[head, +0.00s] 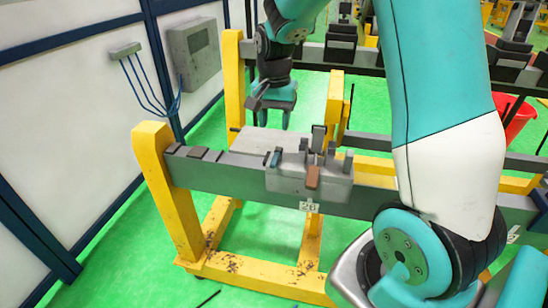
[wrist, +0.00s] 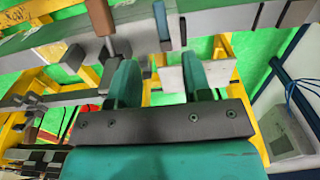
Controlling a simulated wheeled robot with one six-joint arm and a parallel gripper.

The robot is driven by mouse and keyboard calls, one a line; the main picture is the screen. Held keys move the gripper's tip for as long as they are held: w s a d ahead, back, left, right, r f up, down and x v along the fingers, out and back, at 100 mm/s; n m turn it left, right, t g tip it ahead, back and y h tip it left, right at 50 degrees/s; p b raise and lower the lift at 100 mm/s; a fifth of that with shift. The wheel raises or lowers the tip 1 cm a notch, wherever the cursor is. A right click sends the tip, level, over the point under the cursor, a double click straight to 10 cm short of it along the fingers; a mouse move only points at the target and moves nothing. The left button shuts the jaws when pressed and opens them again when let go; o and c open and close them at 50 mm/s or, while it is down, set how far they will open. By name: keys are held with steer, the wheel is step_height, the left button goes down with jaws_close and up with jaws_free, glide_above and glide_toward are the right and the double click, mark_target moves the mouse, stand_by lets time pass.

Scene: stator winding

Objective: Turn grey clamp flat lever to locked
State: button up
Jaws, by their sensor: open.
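The grey clamp block (head: 285,181) sits on the long grey beam. An upright grey lever (head: 318,138) stands on top of it, beside a brown-tipped lever (head: 312,177) that hangs over the front. A teal-tipped lever (head: 275,158) is at its left and a dark grey one (head: 348,161) at its right. My gripper (head: 272,122) points down behind the beam, left of the clamp, open and empty, apart from every lever. In the wrist view my gripper's two teal fingers (wrist: 158,65) are spread, with the brown lever (wrist: 100,17) and teal lever (wrist: 160,20) beyond.
The grey beam (head: 225,177) rests on a yellow frame (head: 158,170). A pale flat plate (head: 262,140) lies behind the beam, close under my gripper. A red bin (head: 515,118) stands far right.

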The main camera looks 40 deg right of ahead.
mark_target(274, 160)
step_height(274, 160, down, 11)
steer(key=shift+a+f, duration=0.1)
stand_by(0.3)
jaws_close()
